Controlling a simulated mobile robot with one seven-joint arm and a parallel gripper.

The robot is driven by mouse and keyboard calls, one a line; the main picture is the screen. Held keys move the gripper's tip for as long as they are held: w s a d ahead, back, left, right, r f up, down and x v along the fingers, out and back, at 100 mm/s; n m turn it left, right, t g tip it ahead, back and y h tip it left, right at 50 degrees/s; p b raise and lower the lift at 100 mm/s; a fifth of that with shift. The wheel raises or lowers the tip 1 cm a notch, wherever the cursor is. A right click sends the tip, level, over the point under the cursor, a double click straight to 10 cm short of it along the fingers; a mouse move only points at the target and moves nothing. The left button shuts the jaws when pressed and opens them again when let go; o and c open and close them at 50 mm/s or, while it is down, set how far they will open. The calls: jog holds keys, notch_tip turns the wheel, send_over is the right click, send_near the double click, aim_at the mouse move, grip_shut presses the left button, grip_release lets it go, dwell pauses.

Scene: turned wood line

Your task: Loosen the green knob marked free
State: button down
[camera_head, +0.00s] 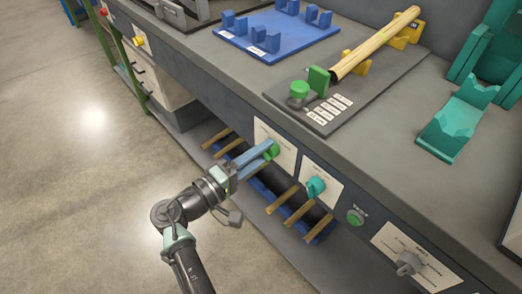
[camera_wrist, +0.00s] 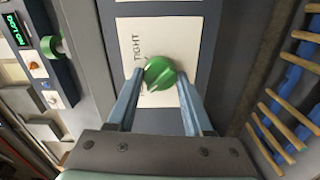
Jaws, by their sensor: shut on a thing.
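The green knob (camera_wrist: 159,74) sits on a white label plate (camera_wrist: 189,40) on the bench front. The word TIGHT reads at one side of it in the wrist view; the lettering at the other side is mostly hidden. My gripper (camera_wrist: 156,82) has its two blue fingers on either side of the knob, shut on it. In the head view my gripper (camera_head: 268,152) reaches the green knob (camera_head: 272,151) from the left, and the fingers partly cover it.
A teal knob (camera_head: 315,187) on its own plate is to the right, then a green button (camera_head: 355,217) and a grey knob (camera_head: 408,263). Wooden rods (camera_head: 283,199) stick out from a rack below. A wooden spindle (camera_head: 375,44) lies on yellow supports on the bench top.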

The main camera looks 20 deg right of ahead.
dwell(0.4)
jog(key=shift+c, duration=1.5)
grip_release()
jog(key=shift+a, duration=0.1)
jog(key=v, duration=1.3)
jog(key=shift+p, duration=0.4)
